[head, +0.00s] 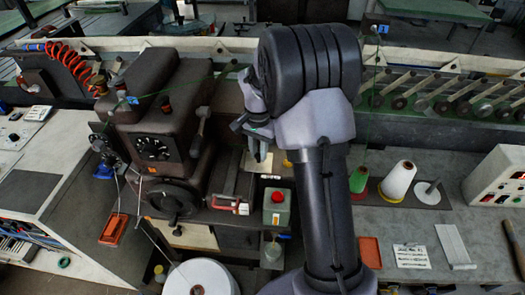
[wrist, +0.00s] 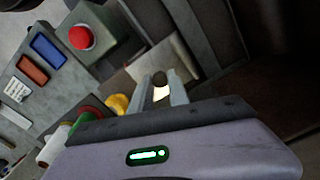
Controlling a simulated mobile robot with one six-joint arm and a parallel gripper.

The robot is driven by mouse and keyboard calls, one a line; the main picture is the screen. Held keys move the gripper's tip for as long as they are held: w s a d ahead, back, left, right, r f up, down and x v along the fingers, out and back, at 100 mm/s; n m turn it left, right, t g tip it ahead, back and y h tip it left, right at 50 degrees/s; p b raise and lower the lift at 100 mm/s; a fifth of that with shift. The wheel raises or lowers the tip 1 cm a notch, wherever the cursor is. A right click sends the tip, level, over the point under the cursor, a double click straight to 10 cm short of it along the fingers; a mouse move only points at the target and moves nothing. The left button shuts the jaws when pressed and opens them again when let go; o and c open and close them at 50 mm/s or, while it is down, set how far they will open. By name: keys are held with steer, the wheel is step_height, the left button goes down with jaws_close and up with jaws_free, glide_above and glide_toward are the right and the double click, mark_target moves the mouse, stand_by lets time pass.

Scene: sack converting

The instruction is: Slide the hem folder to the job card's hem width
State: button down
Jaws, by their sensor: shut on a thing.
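My gripper (head: 262,153) reaches down at the right side of the dark sewing machine (head: 160,135), over its bed. In the wrist view my gripper (wrist: 168,92) has its two fingers closed on a small pale round knob (wrist: 160,91). A flat beige plate (wrist: 158,60) lies just beyond the fingertips. The knob looks like part of the hem folder, but my fingers and arm hide most of it. A white card with dark writing (head: 411,256), likely the job card, lies on the grey bench at right. It also shows in the wrist view (wrist: 17,90), too small to read.
A green-grey box with a red button (head: 277,207) stands close to my gripper. A red-handled piece (head: 232,206) sits at the bed's front. Thread cones (head: 397,180) and an orange tray (head: 369,252) are on the bench, with clear surface between them.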

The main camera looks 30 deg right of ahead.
mark_target(258, 155)
steer(key=shift+w+a, duration=0.15)
steer(key=c, duration=1.3)
jaws_free()
steer(key=shift+o, duration=0.2)
step_height(258, 155, up, 17)
steer(key=p, duration=0.5)
steer(key=shift+r, duration=0.2)
